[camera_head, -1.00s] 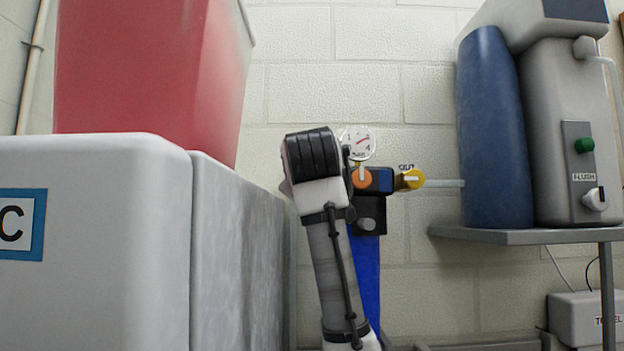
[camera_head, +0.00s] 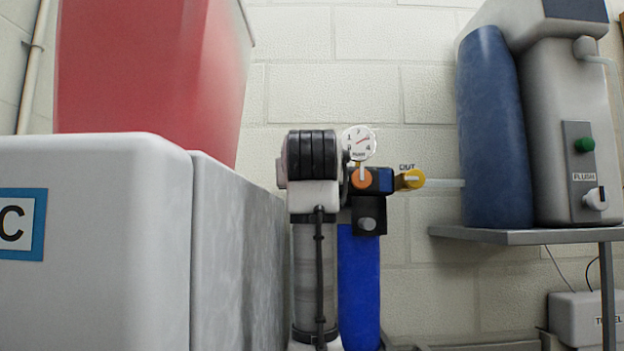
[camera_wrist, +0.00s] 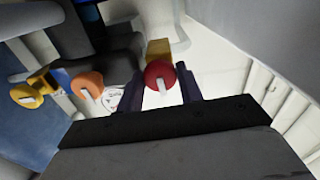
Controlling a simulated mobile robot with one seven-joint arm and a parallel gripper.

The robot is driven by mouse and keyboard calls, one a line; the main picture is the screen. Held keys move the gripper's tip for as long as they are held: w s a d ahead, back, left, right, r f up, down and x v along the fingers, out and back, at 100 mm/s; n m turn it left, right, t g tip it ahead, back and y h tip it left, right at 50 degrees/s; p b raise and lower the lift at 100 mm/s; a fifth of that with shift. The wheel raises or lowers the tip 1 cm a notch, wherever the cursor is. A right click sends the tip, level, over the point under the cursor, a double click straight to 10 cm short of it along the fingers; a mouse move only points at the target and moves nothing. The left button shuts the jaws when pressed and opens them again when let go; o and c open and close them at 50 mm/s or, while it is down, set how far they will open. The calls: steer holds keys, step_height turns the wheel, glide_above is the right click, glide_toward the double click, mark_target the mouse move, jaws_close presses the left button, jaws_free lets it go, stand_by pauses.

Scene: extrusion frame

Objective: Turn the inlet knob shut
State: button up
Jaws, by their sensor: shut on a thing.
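In the wrist view a red knob (camera_wrist: 158,74) with a white pointer sits between the two dark fingers of my gripper (camera_wrist: 160,92), which is shut on it. A yellow fitting (camera_wrist: 158,48) shows right behind this knob. An orange knob (camera_wrist: 88,84) and a yellow knob (camera_wrist: 27,96) lie to the left, clear of the fingers. In the head view the orange knob (camera_head: 362,178) and the yellow knob (camera_head: 410,180) marked OUT show on the filter head. My arm hides the red knob and my fingertips there. No inlet label is visible.
A pressure gauge (camera_head: 359,142) stands above a blue filter housing (camera_head: 360,285). A white and grey cabinet (camera_head: 100,240) with a red bin (camera_head: 150,75) stands at left. A shelf (camera_head: 525,236) holds a dispenser at right.

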steer(key=shift+m, duration=0.5)
steer(key=o, duration=1)
steer(key=s+b, duration=0.5)
steer(key=s, duration=0.9)
steer(key=shift+b, duration=0.4)
steer(key=shift+f, duration=0.1)
